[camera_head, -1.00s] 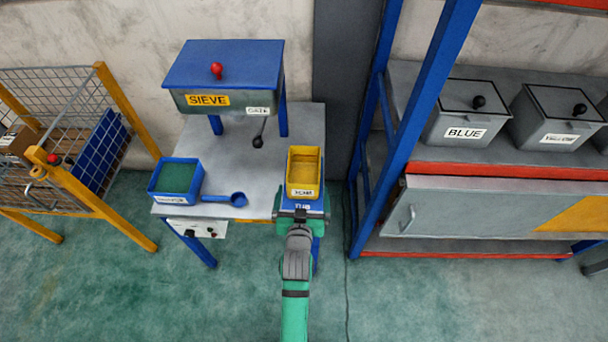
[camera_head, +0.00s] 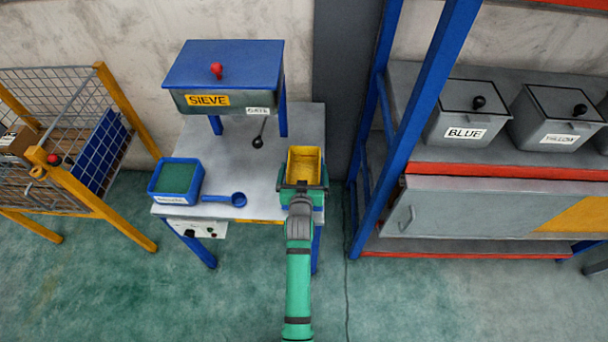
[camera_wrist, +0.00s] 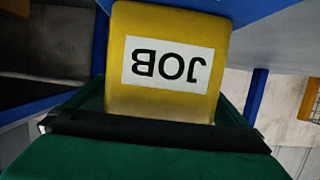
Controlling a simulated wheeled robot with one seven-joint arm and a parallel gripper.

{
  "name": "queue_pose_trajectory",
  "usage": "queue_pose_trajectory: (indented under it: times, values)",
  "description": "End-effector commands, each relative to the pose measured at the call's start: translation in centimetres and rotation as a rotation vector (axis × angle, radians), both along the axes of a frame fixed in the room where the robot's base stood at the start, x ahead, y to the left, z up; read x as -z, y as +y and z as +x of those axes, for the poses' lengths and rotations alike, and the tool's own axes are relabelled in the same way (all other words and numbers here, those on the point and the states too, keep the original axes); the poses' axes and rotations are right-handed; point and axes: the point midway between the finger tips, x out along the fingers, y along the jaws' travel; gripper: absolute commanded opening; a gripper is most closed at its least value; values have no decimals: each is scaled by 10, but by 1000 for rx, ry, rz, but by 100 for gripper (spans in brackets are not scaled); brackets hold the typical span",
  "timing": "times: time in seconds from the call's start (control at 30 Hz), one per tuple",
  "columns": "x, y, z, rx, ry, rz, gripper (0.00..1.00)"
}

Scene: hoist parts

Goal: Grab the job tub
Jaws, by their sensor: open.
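The job tub (camera_head: 305,162) is a yellow open-topped tub at the right front corner of the grey table. In the wrist view its yellow wall (camera_wrist: 165,100) fills the upper middle, with a white JOB label upside down. My gripper (camera_head: 303,188) is open at the tub's near side and hides the tub's lower front in the head view. In the wrist view the green fingers (camera_wrist: 165,125) lie to either side of the tub's near end. I cannot tell whether they touch it.
A grey table (camera_head: 250,165) holds a blue tray with green contents (camera_head: 176,178), a blue scoop (camera_head: 230,199) and a blue-lidded SIEVE box (camera_head: 225,75). A blue rack post (camera_head: 415,125) stands close on the right. A wire cage (camera_head: 65,140) is at the left.

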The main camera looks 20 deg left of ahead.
Motion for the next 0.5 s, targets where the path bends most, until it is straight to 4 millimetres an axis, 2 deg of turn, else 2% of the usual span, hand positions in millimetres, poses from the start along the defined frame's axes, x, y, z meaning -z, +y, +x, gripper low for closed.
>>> queue_pose_trajectory:
  times: [0.1, 0.37, 0.5]
  values:
    - [3, 3, 10, 0, -1, -1, 100]
    - [4, 3, 11, 0, 0, 0, 100]
    - [4, 3, 11, 0, 0, 0, 69]
